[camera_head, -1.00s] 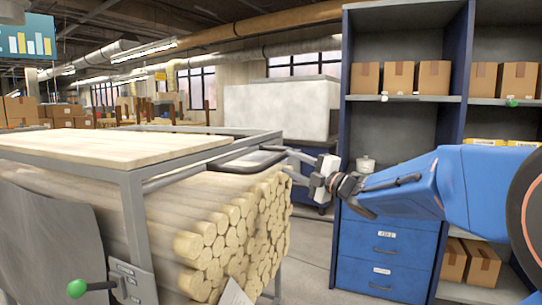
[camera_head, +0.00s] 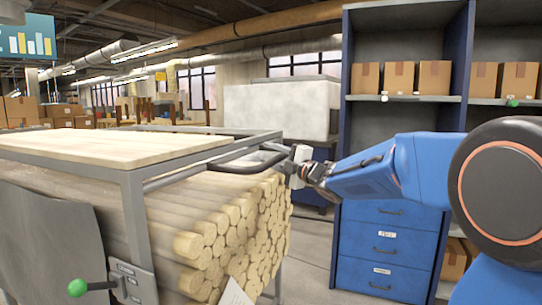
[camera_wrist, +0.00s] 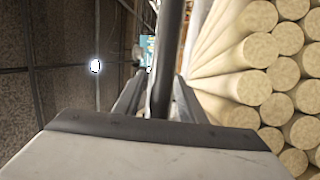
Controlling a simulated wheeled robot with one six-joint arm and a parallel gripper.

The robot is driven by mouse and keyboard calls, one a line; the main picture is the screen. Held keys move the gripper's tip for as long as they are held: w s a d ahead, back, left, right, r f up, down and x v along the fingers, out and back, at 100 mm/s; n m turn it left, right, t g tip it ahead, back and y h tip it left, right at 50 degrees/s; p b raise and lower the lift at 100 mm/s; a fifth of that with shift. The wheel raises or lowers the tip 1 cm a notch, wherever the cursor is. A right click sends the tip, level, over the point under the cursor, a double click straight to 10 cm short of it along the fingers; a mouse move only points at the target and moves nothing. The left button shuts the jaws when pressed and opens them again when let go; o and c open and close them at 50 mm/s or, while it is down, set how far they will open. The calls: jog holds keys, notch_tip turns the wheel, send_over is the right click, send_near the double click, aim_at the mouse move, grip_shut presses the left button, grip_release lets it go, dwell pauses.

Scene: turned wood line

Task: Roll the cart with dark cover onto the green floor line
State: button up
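A cart (camera_head: 133,215) with a grey metal frame fills the left of the head view, loaded with round wooden rods (camera_head: 225,225). A dark grey sheet (camera_head: 45,240) hangs on its near side, possibly the dark cover. A dark bar handle (camera_head: 240,165) stands out from its end. My gripper (camera_head: 292,162) is at the handle's right end. In the wrist view, the handle (camera_wrist: 165,60) runs between the two fingers of my gripper (camera_wrist: 160,90). Whether the fingers press on it cannot be told. No green floor line shows.
A pale wooden board (camera_head: 100,147) tops the cart, and a green-knobbed lever (camera_head: 77,288) sits at its lower corner. A blue shelf unit (camera_head: 390,245) with cardboard boxes stands at the right. Grey floor (camera_head: 308,250) shows between cart and shelves. A large whitish block (camera_head: 280,110) stands behind.

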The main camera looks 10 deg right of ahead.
aim_at(190, 157)
grip_shut()
jog(key=w+a, duration=0.6)
jog(key=a, duration=0.3)
jog(key=w+a, duration=0.7)
jog(key=a, duration=0.2)
jog(key=w+a, duration=0.7)
jog(key=a, duration=0.2)
jog(key=shift+a+f, duration=0.1)
jog(key=shift+a, duration=0.3)
grip_release()
jog(key=shift+w+a, duration=0.1)
jog(key=shift+a, duration=0.05)
